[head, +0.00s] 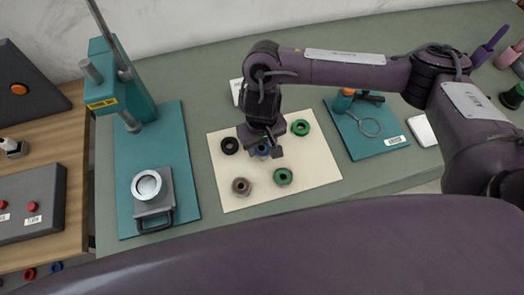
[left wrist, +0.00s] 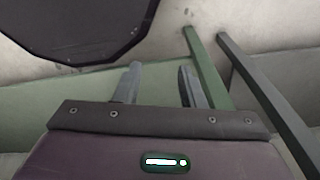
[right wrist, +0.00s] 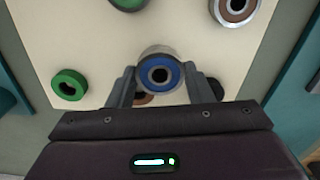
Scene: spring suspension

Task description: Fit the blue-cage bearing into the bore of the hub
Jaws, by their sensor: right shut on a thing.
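The blue-cage bearing (right wrist: 160,60) is a steel ring with a blue face and a dark centre hole. My right gripper (head: 264,146) is shut on it, one finger on each side. In the head view only a bit of blue (head: 262,151) shows between the fingers, over the middle of the cream mat. It looks larger than its neighbours in the right wrist view, so it seems raised. The hub (head: 148,184), a pale ring with a round bore, sits on a grey block at the left, well apart from the bearing. My left gripper (left wrist: 158,85) is open and empty.
The cream mat (head: 310,185) holds black (head: 230,145), brown (head: 241,186) and green (head: 284,176) rings. A teal press (head: 125,85) stands behind the hub. A teal board (head: 368,140) with a ring tool lies right. The green bench between mat and press is clear.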

